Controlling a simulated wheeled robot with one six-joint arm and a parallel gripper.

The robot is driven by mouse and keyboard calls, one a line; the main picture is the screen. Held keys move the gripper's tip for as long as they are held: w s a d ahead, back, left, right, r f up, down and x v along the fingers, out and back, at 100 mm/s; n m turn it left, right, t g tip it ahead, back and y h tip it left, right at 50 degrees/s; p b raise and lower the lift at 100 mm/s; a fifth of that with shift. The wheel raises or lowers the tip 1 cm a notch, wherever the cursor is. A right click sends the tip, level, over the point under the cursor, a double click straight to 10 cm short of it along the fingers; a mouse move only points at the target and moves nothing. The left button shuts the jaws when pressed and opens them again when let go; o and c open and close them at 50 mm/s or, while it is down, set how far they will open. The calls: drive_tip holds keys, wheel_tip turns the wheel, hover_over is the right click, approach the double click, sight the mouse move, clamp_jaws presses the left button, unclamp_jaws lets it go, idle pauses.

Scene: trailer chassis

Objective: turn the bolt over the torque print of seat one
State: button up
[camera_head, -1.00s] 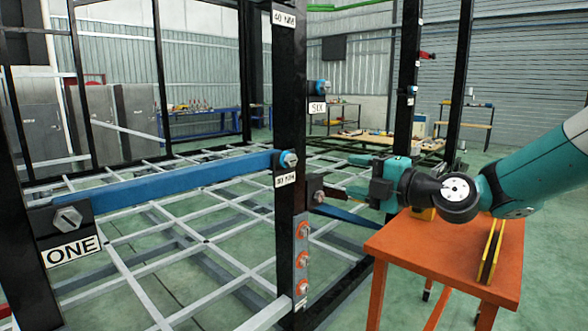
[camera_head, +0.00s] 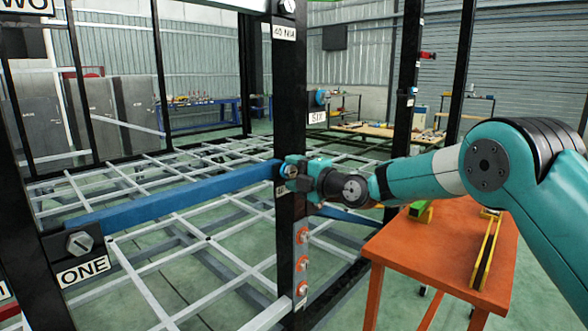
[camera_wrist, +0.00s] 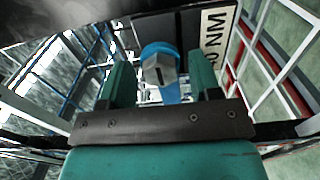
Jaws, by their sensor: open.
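The blue bar (camera_head: 170,198) runs from the seat marked ONE (camera_head: 84,270) at left to the black post (camera_head: 290,120). A grey bolt (camera_head: 80,243) sits just above the ONE sign. My gripper (camera_head: 288,168) is at the bar's right end, on the post, and hides the bolt there. In the wrist view a grey-headed bolt (camera_wrist: 158,68) with a blue collar stands between the two open fingers (camera_wrist: 160,82), with a gap on each side. A white print ending in "0 NM" (camera_wrist: 217,38) is beside it; its first digit is hidden.
Three orange-ringed bolts (camera_head: 301,262) are lower on the post. A "40 NM" print (camera_head: 285,32) is higher up it. The SIX seat (camera_head: 317,117) is behind the post. An orange table (camera_head: 440,250) stands below my arm.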

drive_tip(key=shift+w+a, duration=0.1)
drive_tip(key=c, duration=0.9)
drive_tip(key=shift+f+m+b, duration=0.1)
drive_tip(key=shift+m+b, duration=0.3)
drive_tip(key=shift+b, duration=0.15)
